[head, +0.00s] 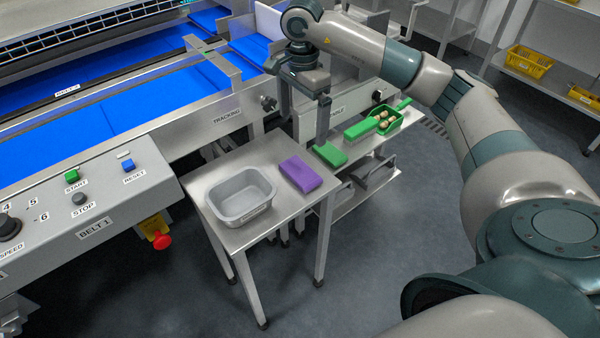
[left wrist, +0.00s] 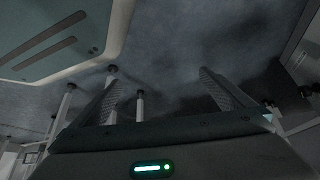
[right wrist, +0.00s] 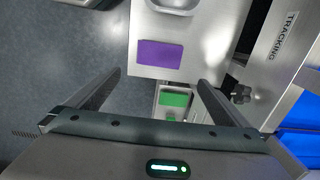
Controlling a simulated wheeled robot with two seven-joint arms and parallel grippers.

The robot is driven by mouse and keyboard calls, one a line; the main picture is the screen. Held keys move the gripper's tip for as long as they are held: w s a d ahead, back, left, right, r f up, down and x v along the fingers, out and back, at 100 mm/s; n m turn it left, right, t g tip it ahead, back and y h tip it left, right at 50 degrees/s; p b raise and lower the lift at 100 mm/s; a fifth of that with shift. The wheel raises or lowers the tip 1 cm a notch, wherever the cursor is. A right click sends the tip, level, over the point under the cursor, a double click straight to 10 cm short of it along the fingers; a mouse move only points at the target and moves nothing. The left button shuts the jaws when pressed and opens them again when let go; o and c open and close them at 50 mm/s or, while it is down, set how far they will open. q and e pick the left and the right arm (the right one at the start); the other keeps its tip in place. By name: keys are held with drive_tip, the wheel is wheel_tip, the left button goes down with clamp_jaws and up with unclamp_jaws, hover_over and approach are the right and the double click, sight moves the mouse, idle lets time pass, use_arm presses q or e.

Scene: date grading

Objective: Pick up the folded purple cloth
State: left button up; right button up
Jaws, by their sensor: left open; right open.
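The folded purple cloth (head: 300,174) lies flat near the right edge of a small steel table (head: 222,180). It also shows in the right wrist view (right wrist: 160,54), ahead of the fingers and roughly between their lines. My right gripper (head: 304,122) is open and empty, above and beyond the cloth in the head view, with its fingers pointing down. My left gripper (left wrist: 157,85) is open and empty in the left wrist view, over the floor and table legs. It does not show in the head view.
A grey tub (head: 242,196) stands left of the cloth on the same table. A green folded cloth (head: 330,155) and a green tray of dates (head: 386,121) sit on the lower stand behind. The conveyor frame and the control panel (head: 100,195) border the table's left side.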

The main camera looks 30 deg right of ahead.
drive_tip(key=p, duration=0.2)
hover_over(300, 171)
drive_tip(key=f, duration=0.9)
drive_tip(key=shift+w+d+f, duration=0.15)
drive_tip(key=shift+d+f, duration=0.2)
use_arm(q)
drive_tip(key=shift+w+d+r+t+h, duration=0.15)
drive_tip(key=shift+w+d+r+t, duration=0.05)
drive_tip(key=shift+d+r+t, duration=0.25)
drive_tip(key=shift+w+d+r+t+h, duration=0.2)
drive_tip(key=shift+d+r+t, duration=0.15)
drive_tip(key=shift+d+r, duration=0.2)
use_arm(e)
drive_tip(key=shift+f, duration=0.65)
drive_tip(key=shift+f+p, duration=0.2)
drive_tip(key=shift+p, duration=0.15)
drive_tip(key=shift+a+f, duration=0.1)
drive_tip(key=shift+f, duration=0.1)
drive_tip(key=f+p, duration=0.1)
drive_tip(key=f, duration=0.3)
drive_tip(key=shift+a+p, duration=0.2)
drive_tip(key=shift+p, duration=0.2)
drive_tip(key=shift+f, duration=0.2)
use_arm(q)
drive_tip(key=s+a+f+g, duration=0.2)
drive_tip(key=s+a+f, duration=0.1)
drive_tip(key=s, duration=0.4)
drive_tip(key=shift+a, duration=0.2)
drive_tip(key=shift+d, duration=0.15)
